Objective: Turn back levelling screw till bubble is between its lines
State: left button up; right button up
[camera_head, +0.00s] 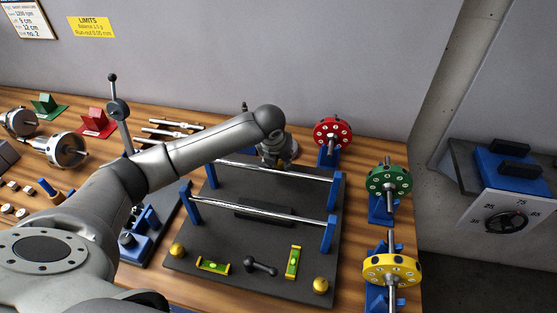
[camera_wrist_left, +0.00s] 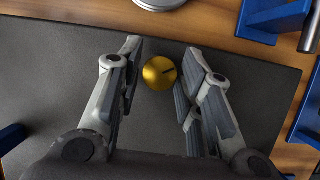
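A gold levelling screw (camera_wrist_left: 160,73) with a dark mark on top sits near the back edge of the dark plate (camera_head: 215,218). My left gripper (camera_wrist_left: 163,52) is open, its fingers on either side of this screw; the right finger is closer, and I cannot tell whether it touches. In the head view my left gripper (camera_head: 276,155) is over the plate's back edge and hides this screw. Two more gold screws show at the front left (camera_head: 177,250) and front right (camera_head: 320,285). Two green levels (camera_head: 213,266) (camera_head: 293,262) lie at the front; their bubbles are too small to read. My right gripper is out of view.
Two steel rails on blue posts (camera_head: 331,233) cross the plate. Red (camera_head: 333,134), green (camera_head: 388,181) and yellow (camera_head: 391,270) rotors stand along the right. A dark dumbbell-shaped piece (camera_head: 261,266) lies between the levels. Metal parts (camera_head: 68,150) are at the left.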

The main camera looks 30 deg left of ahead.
pick_arm(q)
jog(key=shift+o, duration=0.9)
jog(key=shift+s+f, duration=0.1)
jog(key=v, duration=1.2)
jog(key=shift+d, duration=0.1)
dwell(0.8)
